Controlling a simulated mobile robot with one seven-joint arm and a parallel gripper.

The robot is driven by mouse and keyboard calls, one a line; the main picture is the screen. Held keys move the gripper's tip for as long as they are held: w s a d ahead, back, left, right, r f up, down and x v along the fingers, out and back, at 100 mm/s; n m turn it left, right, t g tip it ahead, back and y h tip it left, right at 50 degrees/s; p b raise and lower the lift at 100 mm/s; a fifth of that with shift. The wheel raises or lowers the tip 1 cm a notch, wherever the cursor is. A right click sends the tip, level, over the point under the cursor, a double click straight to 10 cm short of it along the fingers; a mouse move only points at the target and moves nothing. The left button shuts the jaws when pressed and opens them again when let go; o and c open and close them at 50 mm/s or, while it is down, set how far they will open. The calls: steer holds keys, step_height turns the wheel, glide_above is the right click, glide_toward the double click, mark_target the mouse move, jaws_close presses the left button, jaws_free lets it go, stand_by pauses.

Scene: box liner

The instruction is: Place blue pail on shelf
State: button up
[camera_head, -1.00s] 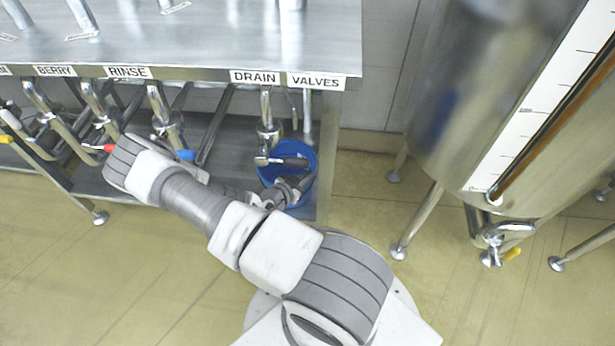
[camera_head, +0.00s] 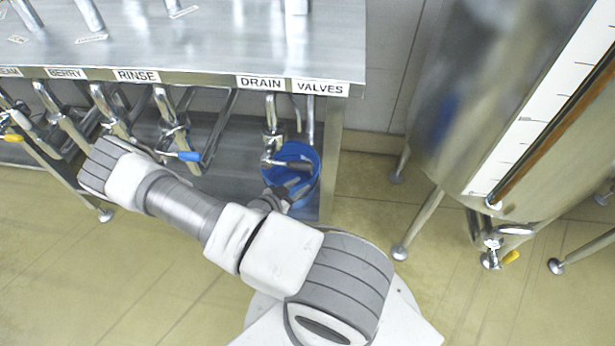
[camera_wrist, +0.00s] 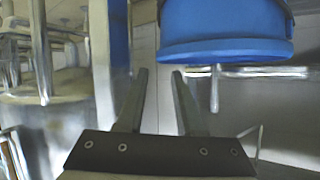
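The blue pail (camera_head: 309,187) stands under the drain valve at the right end of the bench's lower shelf (camera_head: 230,188). A grey valve part covers some of its opening. In the wrist view the blue pail (camera_wrist: 225,35) fills the upper right, partly cut off by the frame edge. My gripper (camera_wrist: 160,72) is open, with its two fingers apart and nothing between them. The pail appears above and to the right of the fingertips, outside the gap.
The steel bench top (camera_head: 200,45) is above the shelf, with labelled valves along its front. A blue-handled valve (camera_head: 188,156) is left of the pail. A large steel tank (camera_head: 460,110) on legs stands at the right. Floor (camera_head: 370,190) is clear between bench and tank.

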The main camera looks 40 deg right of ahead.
steer(key=p+v, duration=0.1)
steer(key=v, duration=0.4)
steer(key=shift+a, duration=0.1)
stand_by(0.4)
